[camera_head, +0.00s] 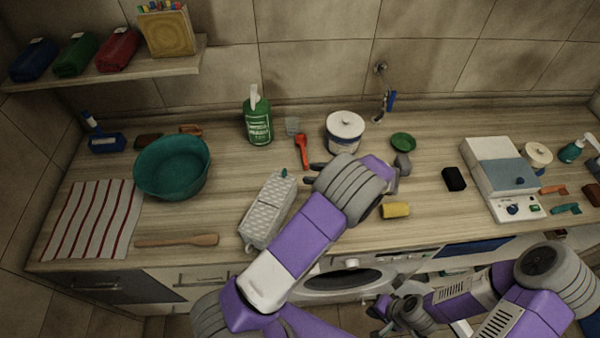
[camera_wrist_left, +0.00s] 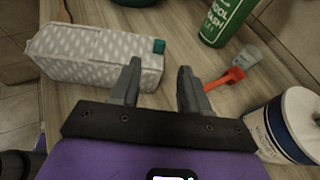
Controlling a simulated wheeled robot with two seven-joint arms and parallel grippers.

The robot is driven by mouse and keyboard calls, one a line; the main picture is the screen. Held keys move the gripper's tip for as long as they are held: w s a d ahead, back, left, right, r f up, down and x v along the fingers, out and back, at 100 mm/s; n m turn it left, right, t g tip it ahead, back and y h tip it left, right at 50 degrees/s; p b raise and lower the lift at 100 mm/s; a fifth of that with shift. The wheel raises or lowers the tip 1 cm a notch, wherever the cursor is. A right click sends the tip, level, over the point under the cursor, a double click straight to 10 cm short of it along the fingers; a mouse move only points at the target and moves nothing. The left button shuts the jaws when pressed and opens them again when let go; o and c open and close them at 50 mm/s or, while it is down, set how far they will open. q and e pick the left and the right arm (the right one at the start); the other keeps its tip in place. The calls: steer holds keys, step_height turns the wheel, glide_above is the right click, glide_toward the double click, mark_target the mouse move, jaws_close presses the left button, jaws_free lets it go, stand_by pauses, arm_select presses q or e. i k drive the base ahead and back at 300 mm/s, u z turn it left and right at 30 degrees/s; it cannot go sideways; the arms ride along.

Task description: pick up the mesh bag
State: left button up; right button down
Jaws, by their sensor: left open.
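The mesh bag appears to be the pale grey patterned block-shaped bag (camera_head: 268,210) with a small green tab at one end, lying on the counter left of centre. It also shows in the left wrist view (camera_wrist_left: 95,57), at upper left. My left gripper (camera_head: 309,174) is over the counter just right of the bag's far end. Its two fingers (camera_wrist_left: 158,85) are apart with nothing between them, and the bag lies beside the left finger. My right gripper (camera_head: 385,316) is low in front of the counter, away from the bag; its jaws are unclear.
A teal basin (camera_head: 172,168), wooden spatula (camera_head: 178,240) and striped towel (camera_head: 90,220) lie left. A yellow sponge (camera_head: 396,210) lies right of my left arm.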

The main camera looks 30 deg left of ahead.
mark_target(261, 224)
steer(key=k, duration=1)
